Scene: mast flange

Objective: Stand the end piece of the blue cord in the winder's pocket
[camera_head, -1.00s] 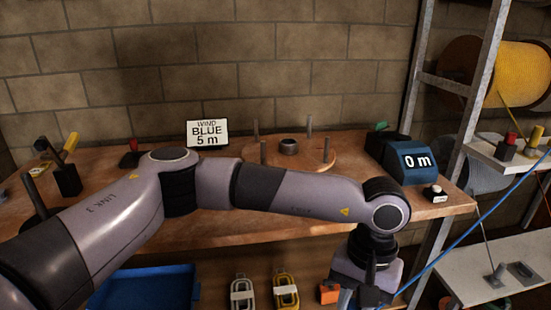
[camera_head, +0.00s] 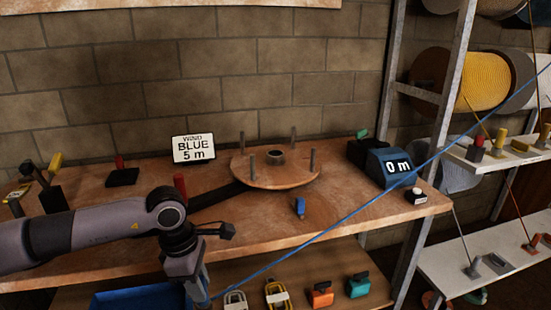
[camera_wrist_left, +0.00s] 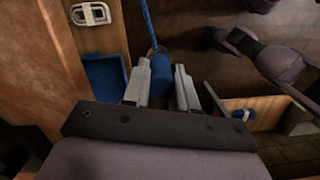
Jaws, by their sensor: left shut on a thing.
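My left gripper (camera_head: 199,299) is low in front of the bench, at the bottom of the head view. In the left wrist view its fingers (camera_wrist_left: 161,92) are shut on the blue end piece (camera_wrist_left: 161,70). The blue cord (camera_head: 330,220) runs from there up to the right, across the bench front toward the shelves. The winder (camera_head: 250,174) is a round wooden disc on the bench with several upright pegs and a grey hub (camera_head: 275,157). I cannot make out its pocket for sure. My right gripper is not in view.
A small blue piece (camera_head: 300,207) is on the bench in front of the winder. The blue counter (camera_head: 391,170) reads 0 m; a sign (camera_head: 194,148) reads WIND BLUE 5 m. A blue bin (camera_head: 135,299) and several coloured tools lie below. The bench's front right is mostly clear.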

